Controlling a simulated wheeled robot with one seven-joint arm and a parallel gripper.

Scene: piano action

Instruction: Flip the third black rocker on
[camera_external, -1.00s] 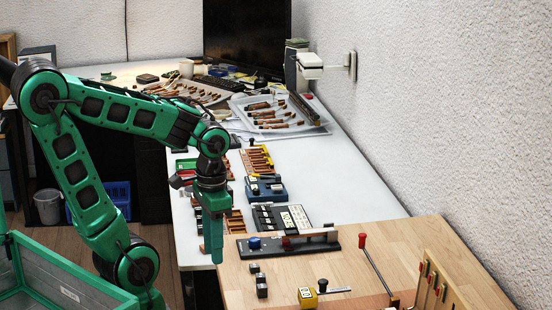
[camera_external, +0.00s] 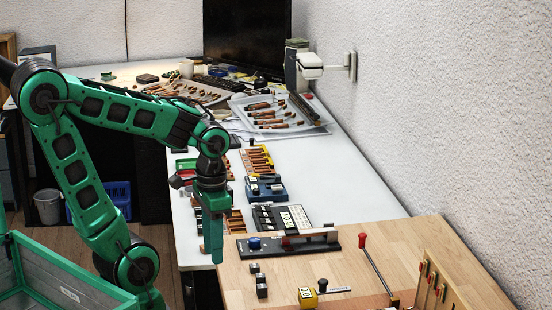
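A flat black panel (camera_external: 264,219) lies on the white table just right of my gripper, with a row of small dark pieces on its left and a pale section (camera_external: 292,217) on its right. These dark pieces may be the black rockers; they are too small to count or to tell their tilt. My green gripper (camera_external: 213,257) points straight down left of the panel, near the corner where the white table meets the wooden bench. It appears apart from the panel. Its fingers are seen edge-on, so I cannot tell whether they are open.
A blue box with pale-topped pieces (camera_external: 265,189) sits behind the panel. The white table (camera_external: 345,190) is clear at right.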

